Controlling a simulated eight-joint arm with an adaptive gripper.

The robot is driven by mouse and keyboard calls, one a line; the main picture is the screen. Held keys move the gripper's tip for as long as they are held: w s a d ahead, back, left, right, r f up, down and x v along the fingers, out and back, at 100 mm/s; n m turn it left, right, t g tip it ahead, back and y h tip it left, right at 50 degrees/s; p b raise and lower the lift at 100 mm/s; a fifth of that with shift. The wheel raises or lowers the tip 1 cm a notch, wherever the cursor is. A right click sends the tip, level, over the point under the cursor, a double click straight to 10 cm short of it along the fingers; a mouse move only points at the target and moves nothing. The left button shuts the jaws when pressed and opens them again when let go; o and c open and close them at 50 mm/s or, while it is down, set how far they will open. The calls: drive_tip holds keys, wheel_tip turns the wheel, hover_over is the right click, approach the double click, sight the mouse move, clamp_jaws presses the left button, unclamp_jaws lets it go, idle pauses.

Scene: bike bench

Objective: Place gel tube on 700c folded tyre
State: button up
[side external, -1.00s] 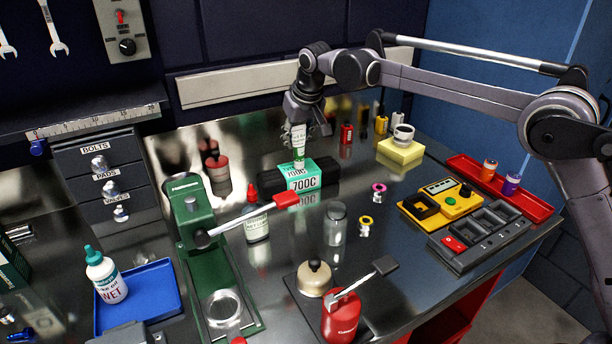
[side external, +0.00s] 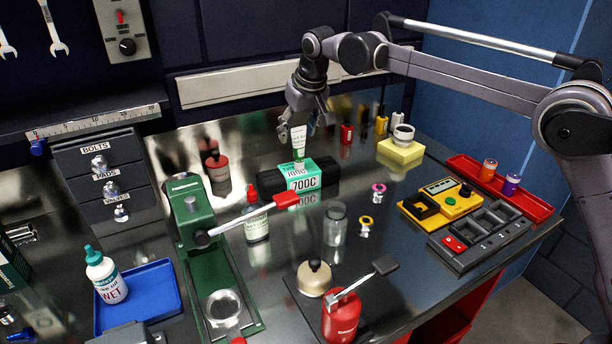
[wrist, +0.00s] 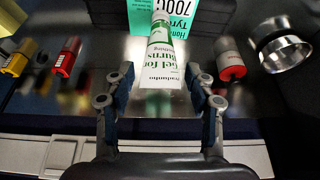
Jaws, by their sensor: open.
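The gel tube (side external: 299,138), white with green print and a green end, stands roughly upright on top of the 700c folded tyre (side external: 327,171), a black bundle with a teal label band. The tube also shows in the wrist view (wrist: 160,52), with the tyre's teal label (wrist: 141,14) behind its far end. My gripper (side external: 306,122) is just behind and above the tube. In the wrist view my gripper (wrist: 163,85) is open, its fingers spread to either side of the tube's near end with gaps on both sides.
A green tool with a red-tipped lever (side external: 283,200) is in front. A white-labelled dropper bottle (side external: 256,220) is nearby. Bench between tyre and yellow block is mostly clear.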

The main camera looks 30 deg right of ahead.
drive_tip(key=v, duration=0.9)
drive_tip(key=s+d, duration=0.6)
drive_tip(key=s, duration=0.2)
drive_tip(key=s+d+f+t, duration=0.1)
drive_tip(key=s+d+f, duration=0.2)
drive_tip(key=s+f, duration=0.2)
drive_tip(key=s+d+f, duration=0.3)
drive_tip(key=s+f, duration=0.2)
drive_tip(key=s, duration=0.6)
drive_tip(key=s+d+f+t, duration=0.1)
drive_tip(key=s+d+f, duration=0.2)
drive_tip(key=s+f, duration=0.2)
drive_tip(key=shift+s+d+t, duration=0.15)
drive_tip(key=shift+s+t, duration=0.15)
drive_tip(key=shift+s, duration=1.2)
